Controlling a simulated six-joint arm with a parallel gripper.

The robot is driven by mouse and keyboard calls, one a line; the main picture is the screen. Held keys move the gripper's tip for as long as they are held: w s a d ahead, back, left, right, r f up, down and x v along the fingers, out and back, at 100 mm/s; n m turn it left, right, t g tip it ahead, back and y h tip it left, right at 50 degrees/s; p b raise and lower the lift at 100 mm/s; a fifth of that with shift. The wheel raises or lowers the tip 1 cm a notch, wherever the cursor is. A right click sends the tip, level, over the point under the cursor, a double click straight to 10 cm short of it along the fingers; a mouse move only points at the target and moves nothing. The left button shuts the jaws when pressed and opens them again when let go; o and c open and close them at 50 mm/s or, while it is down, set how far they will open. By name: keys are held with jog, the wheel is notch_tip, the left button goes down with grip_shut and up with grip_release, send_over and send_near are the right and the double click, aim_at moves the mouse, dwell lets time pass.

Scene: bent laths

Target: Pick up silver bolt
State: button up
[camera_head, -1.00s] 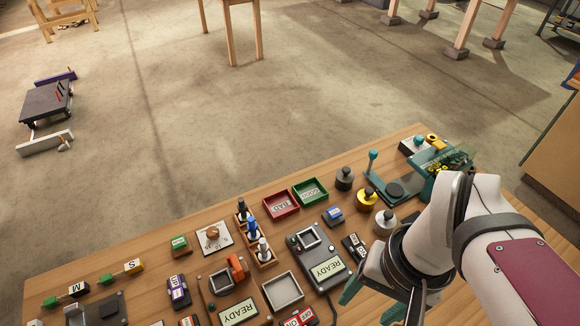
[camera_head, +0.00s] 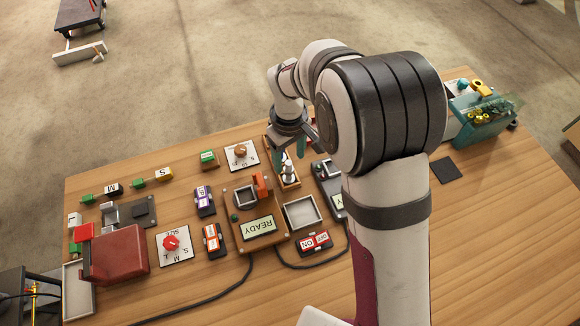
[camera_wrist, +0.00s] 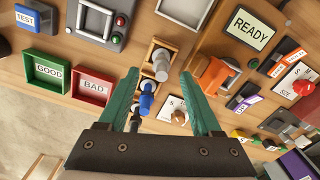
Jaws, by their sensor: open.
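The silver bolt (camera_head: 288,170) stands upright in a small wooden rack (camera_head: 294,185), partly covered by my gripper and arm in the head view. In the wrist view the silver bolt (camera_wrist: 161,66) sits at the far end of the rack, just past and between my fingertips. A blue bolt (camera_wrist: 147,92) and a black bolt (camera_wrist: 138,117) share the rack, between the teal fingers in that view. My gripper (camera_head: 289,156) is open and empty, pointing down over the rack. The wrist view shows both fingers (camera_wrist: 158,78) spread apart, with no visible contact on the silver bolt.
A READY-labelled station (camera_head: 243,208) with an orange clamp stands left of the rack. A grey tray (camera_head: 318,219) lies in front. The wrist view shows GOOD (camera_wrist: 31,76) and BAD (camera_wrist: 110,101) bins nearby.

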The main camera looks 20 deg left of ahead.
aim_at(289, 163)
notch_tip(289, 163, down, 3)
jog(key=shift+s+f, duration=0.15)
jog(key=shift+f, duration=0.05)
grip_shut()
